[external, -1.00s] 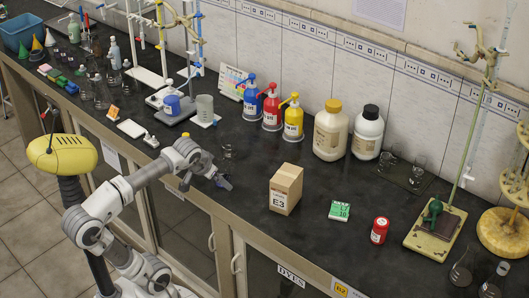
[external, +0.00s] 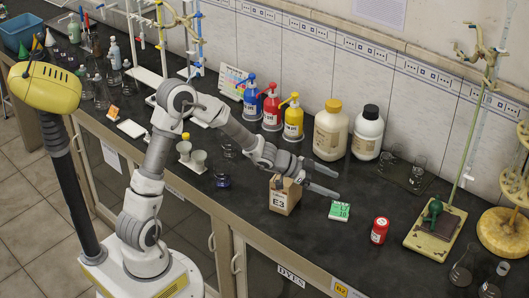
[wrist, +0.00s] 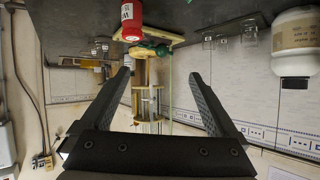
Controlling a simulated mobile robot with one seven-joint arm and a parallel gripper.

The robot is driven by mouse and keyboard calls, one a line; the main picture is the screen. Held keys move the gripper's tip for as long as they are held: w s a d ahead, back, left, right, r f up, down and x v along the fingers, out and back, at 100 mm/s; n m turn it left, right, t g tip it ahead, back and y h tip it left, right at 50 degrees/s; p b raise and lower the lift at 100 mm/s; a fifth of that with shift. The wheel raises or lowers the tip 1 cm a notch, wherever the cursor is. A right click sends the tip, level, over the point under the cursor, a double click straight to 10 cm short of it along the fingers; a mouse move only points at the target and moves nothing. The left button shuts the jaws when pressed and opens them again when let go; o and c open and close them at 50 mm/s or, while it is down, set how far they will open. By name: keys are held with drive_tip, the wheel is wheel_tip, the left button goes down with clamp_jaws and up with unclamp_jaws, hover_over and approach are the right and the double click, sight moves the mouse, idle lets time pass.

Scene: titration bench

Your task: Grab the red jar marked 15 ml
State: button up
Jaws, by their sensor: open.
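The red jar (external: 380,230) with a white label stands upright on the black bench, right of the green-and-white box. In the wrist view the red jar (wrist: 131,22) shows near the top, beyond my fingers; its label is too small to read fully. My gripper (external: 335,182) is open and empty, with its fingers pointing right above the bench, by the cardboard box and well to the left of the jar. In the wrist view both fingers of my gripper (wrist: 163,90) are spread, with nothing between them.
A cardboard box marked E3 (external: 284,196) stands right below my wrist. A small green-and-white box (external: 340,210) lies between it and the jar. White bottles (external: 331,130) stand behind. The bench around the jar is clear.

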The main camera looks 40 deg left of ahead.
drive_tip(key=s+d+r+g+h+p, duration=0.1)
drive_tip(key=s+d+h, duration=0.1)
drive_tip(key=d, duration=0.1)
approach(382, 221)
drive_tip(key=shift+m, duration=0.3)
drive_tip(key=b+x, duration=0.1)
drive_tip(key=x, duration=0.4)
drive_tip(key=shift+w+f, duration=0.1)
drive_tip(key=shift+f, duration=0.1)
drive_tip(key=shift+s+f+x, duration=0.1)
drive_tip(key=shift+f+x, duration=0.05)
drive_tip(key=shift+x, duration=1.15)
drive_tip(key=shift+s+f+x, duration=0.15)
drive_tip(key=shift+x, duration=1.1)
drive_tip(key=shift+c, duration=0.2)
drive_tip(key=c, duration=1.4)
